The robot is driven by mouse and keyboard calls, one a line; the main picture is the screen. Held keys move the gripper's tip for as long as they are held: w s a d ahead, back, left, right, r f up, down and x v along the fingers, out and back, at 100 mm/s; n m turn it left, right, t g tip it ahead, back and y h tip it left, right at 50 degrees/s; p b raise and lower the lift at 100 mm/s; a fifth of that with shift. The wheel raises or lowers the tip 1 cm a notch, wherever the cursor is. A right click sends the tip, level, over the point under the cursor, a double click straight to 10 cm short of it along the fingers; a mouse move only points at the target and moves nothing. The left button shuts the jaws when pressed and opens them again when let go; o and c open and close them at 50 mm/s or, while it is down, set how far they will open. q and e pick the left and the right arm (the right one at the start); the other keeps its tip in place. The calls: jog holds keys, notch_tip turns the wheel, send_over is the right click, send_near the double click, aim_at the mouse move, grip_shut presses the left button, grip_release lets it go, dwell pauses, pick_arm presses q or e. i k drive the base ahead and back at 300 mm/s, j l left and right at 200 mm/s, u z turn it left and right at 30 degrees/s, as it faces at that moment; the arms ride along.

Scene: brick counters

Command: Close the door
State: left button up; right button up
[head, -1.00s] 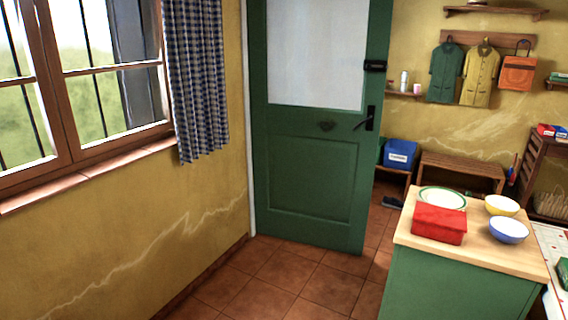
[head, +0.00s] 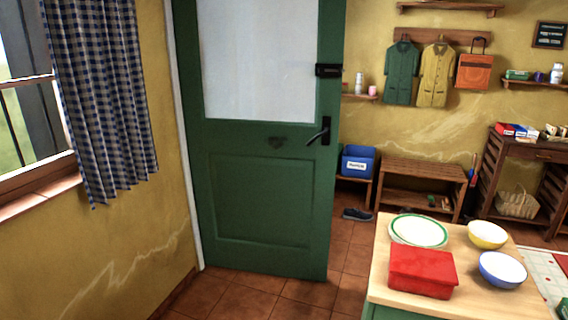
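A green door (head: 262,195) with a pale glass pane (head: 258,60) stands ajar in the middle of the head view. Its hinge side is at the left, along a white frame edge (head: 186,150). A black lever handle (head: 320,132) sits near the door's right edge, with a black latch (head: 328,70) above it. The room beyond shows to the right of the door. Neither of my grippers is in view.
A green counter with a wooden top (head: 385,285) at the lower right holds a red box (head: 422,271), a green-rimmed plate (head: 418,231), a yellow bowl (head: 487,235) and a blue bowl (head: 502,270). A wooden bench (head: 423,175) stands behind. Tiled floor lies before the door.

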aim_at(264, 197)
jog(key=i+l+u, duration=0.2)
jog(key=i, duration=0.3)
jog(key=i+l+u, duration=0.15)
jog(key=i+l, duration=0.15)
jog(key=i, duration=0.2)
